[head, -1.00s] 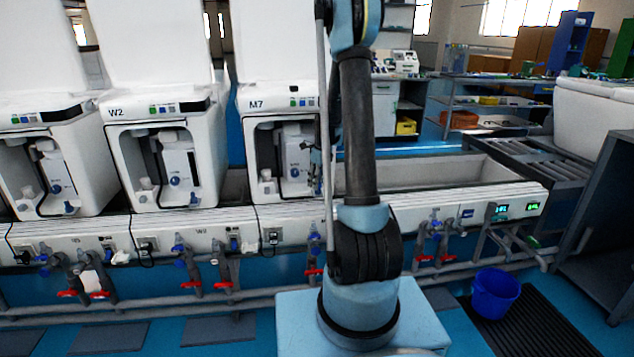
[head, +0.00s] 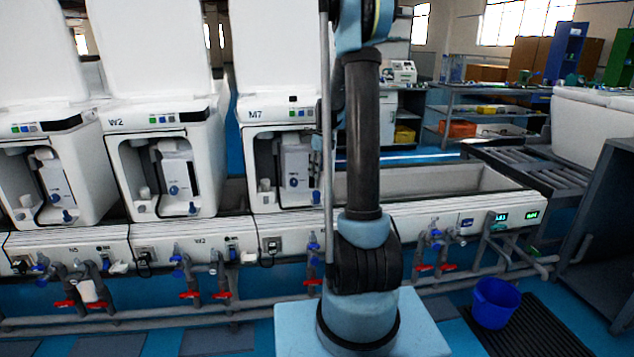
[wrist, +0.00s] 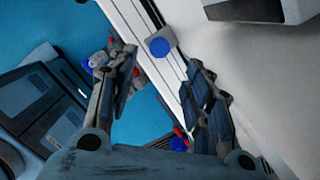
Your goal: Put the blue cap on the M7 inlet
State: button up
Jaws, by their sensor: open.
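The M7 unit (head: 257,165) is the white machine just left of my arm in the head view. A blue round part (head: 294,182) shows on the white block inside its bay. In the wrist view a round blue cap (wrist: 159,47) sits on a grey mount by a white rail, beyond the fingertips. My gripper (wrist: 168,85) is open, its two dark fingers spread with nothing between them. The cap appears ahead of the gap, apart from both fingers. In the head view my gripper is mostly hidden by the arm. I cannot tell which fitting is the M7 inlet.
The W2 unit (head: 165,165) stands left of M7. Pipes with blue and red valves (head: 205,275) run below the white bench front. An empty trough (head: 430,180) lies right of my arm. A blue bucket (head: 494,303) stands on the floor at right.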

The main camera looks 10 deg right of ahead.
jog(key=s+r+n, duration=0.3)
jog(key=s+n, duration=0.2)
jog(key=s, duration=0.3)
jog(key=s+a+r+n, duration=0.15)
jog(key=s+n, duration=0.25)
jog(key=s, duration=0.5)
jog(key=s+d+r+n, duration=0.1)
jog(key=s+r+n, duration=0.35)
jog(key=s, duration=0.35)
jog(key=s+f+n, duration=0.5)
jog(key=s+n, duration=0.2)
jog(key=s, duration=0.2)
jog(key=s+f+n+t+h, duration=0.1)
jog(key=s+f+n, duration=0.4)
jog(key=s, duration=0.4)
jog(key=shift+s+a+n, duration=0.15)
jog(key=shift+a+n, duration=0.1)
jog(key=shift+n, duration=0.6)
jog(key=shift+f, duration=0.1)
